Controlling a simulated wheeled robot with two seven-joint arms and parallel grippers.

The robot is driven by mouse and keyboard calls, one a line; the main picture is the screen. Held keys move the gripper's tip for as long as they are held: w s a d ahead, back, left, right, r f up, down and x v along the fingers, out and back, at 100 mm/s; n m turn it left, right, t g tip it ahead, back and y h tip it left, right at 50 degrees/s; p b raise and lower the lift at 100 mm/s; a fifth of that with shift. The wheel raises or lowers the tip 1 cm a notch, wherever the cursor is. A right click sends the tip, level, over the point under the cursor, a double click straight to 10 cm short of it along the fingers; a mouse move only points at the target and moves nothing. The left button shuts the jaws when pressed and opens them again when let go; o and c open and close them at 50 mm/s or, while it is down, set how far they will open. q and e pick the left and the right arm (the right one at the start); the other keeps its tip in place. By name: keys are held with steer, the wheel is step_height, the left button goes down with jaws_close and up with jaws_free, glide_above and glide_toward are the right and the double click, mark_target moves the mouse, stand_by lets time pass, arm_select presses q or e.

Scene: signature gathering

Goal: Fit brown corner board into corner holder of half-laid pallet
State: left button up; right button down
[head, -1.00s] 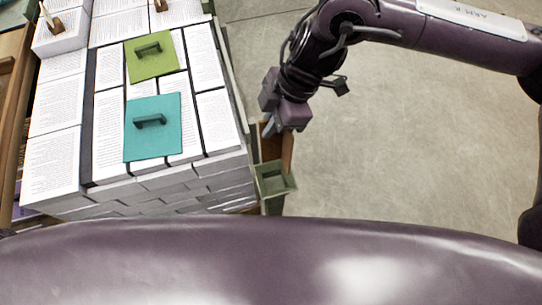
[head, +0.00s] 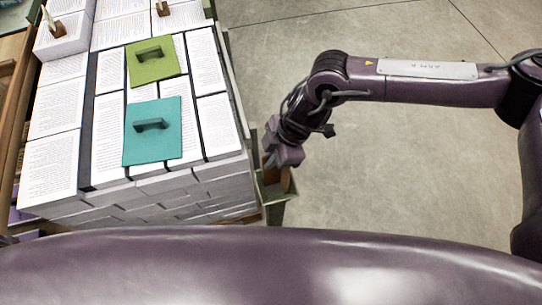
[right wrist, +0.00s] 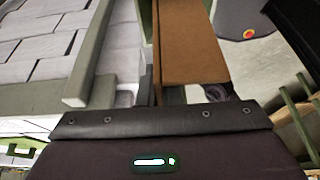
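The brown corner board (head: 286,180) hangs below my right gripper (head: 285,160) in the head view, at the near right corner of the stack. In the right wrist view the brown board (right wrist: 192,42) runs up from the gripper, which appears shut on its edge; the fingertips are partly hidden. The green corner holder (head: 275,206) stands at that corner, directly below the board. The board's lower end overlaps the holder's opening; I cannot tell how deep it sits. The half-laid pallet carries a stack of printed paper blocks (head: 213,125). My left gripper is not in view.
A teal plate (head: 153,145) and a green plate (head: 145,72), each with a handle, lie on top of the stack. A green-grey upright edge (right wrist: 88,60) stands left of the board in the right wrist view.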

steer(key=shift+f, duration=0.25)
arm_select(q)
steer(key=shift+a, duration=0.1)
arm_select(e)
steer(key=c, duration=1.6)
jaws_free()
